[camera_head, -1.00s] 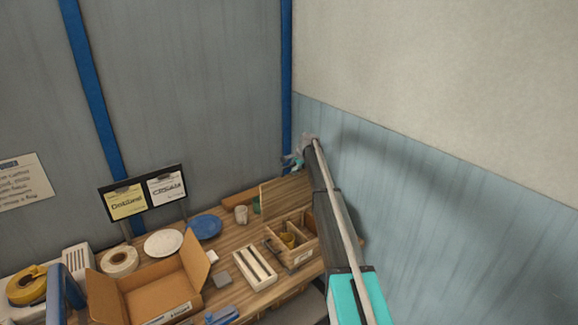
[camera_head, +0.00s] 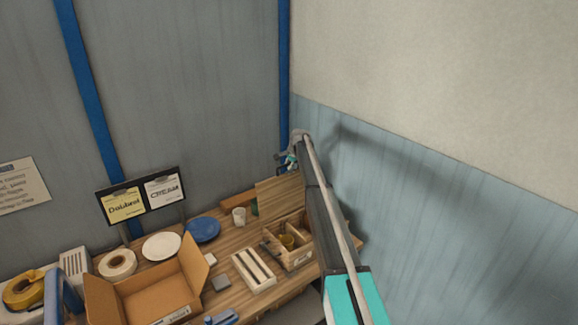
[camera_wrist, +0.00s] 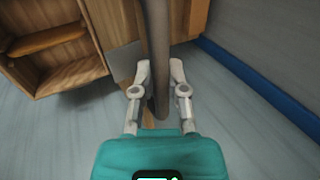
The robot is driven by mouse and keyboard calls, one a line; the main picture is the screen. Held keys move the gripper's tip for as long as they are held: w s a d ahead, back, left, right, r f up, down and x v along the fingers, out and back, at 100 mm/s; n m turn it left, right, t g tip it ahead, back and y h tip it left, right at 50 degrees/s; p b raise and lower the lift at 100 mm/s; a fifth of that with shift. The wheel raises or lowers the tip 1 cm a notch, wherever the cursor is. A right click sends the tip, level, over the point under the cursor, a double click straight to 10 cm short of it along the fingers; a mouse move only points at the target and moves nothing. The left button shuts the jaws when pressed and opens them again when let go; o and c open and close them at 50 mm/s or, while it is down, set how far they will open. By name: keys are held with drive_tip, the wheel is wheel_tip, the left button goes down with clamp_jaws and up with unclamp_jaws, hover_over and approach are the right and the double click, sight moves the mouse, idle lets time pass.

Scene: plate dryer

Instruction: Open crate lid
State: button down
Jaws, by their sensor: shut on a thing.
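The wooden crate (camera_head: 298,262) stands at the right end of the bench, with its divided inside showing. Its lid (camera_head: 278,194) stands raised at the crate's back side. My gripper (camera_head: 291,160) is above the lid's upper edge in the head view, partly hidden by my arm. In the wrist view my gripper (camera_wrist: 160,78) has its two pale fingers on either side of a brown board seen edge-on, which looks like the lid (camera_wrist: 158,40). Wooden compartments that look like the crate (camera_wrist: 75,78) show at the upper left there.
A blue plate (camera_head: 203,230), a white plate (camera_head: 161,246), a cup (camera_head: 239,216) and an open cardboard box (camera_head: 150,295) are on the bench left of the crate. A slotted pale tray (camera_head: 253,270) lies beside the crate. The wall is close on the right.

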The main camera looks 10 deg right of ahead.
drive_tip(key=c, duration=0.6)
unclamp_jaws()
drive_tip(key=shift+r, duration=0.1)
drive_tip(key=shift+c, duration=0.2)
drive_tip(key=shift+s, duration=0.1)
